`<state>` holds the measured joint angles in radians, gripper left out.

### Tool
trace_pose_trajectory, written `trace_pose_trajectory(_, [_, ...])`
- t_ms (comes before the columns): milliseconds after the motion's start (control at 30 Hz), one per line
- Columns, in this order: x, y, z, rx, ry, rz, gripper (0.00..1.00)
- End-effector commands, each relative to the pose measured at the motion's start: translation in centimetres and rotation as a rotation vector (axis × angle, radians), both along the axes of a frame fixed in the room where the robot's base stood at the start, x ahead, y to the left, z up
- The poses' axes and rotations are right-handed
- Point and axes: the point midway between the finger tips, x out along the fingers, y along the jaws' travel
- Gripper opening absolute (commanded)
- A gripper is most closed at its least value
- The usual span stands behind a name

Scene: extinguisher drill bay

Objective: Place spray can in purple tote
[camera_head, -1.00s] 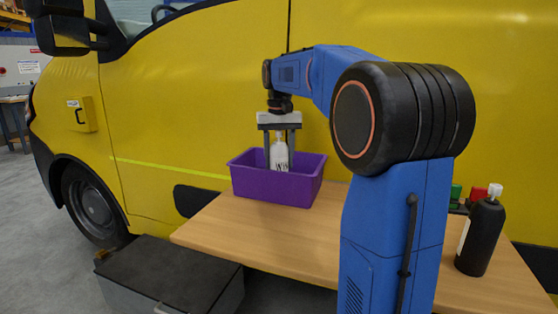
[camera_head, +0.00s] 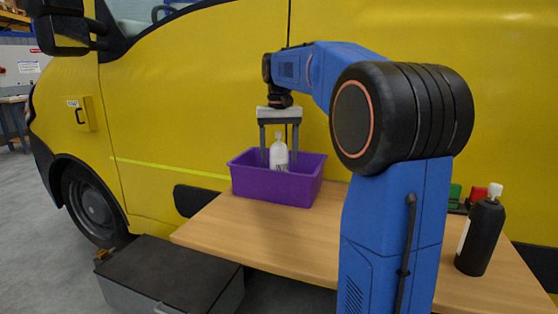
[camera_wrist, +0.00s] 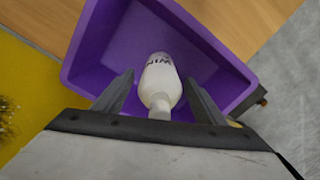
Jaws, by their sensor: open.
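The white spray can (camera_head: 279,154) stands upright inside the purple tote (camera_head: 272,186) on the wooden table. Its lower part is hidden by the tote's front wall in the head view. My gripper (camera_head: 279,160) is above the tote, pointing down, with its fingers on either side of the can. The wrist view shows the can (camera_wrist: 160,82) between the open fingers of my gripper (camera_wrist: 158,86), with a gap on each side. Dark lettering shows on the can, and the tote (camera_wrist: 120,35) surrounds it.
A black bottle with a white cap (camera_head: 481,236) stands at the table's right, near green and red items (camera_head: 477,193). The wooden table (camera_head: 270,235) is bare in front of the tote. A yellow van (camera_head: 200,90) stands close behind. A dark chest (camera_head: 170,277) sits at lower left.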

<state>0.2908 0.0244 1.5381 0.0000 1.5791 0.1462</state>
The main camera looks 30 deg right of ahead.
Motion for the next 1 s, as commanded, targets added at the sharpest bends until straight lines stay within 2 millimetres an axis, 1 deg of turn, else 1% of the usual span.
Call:
trace_pose_trajectory(33, [0.0,0.0,0.9,-0.001,-0.002,0.000,0.65])
trace_pose_trajectory(300, [0.1,0.0,6.2,-0.001,-0.003,0.000,0.65])
trace_pose_trajectory(400, [0.0,0.0,7.8,-0.001,-0.003,0.000,0.65])
trace_pose_trajectory(500, [0.1,0.0,9.0,-0.001,-0.002,0.000,0.65])
trace_pose_trajectory(700, [0.0,0.0,10.1,0.000,0.000,0.000,0.65])
trace_pose_trajectory(1000, [0.0,0.0,10.2,0.000,0.000,0.000,0.65])
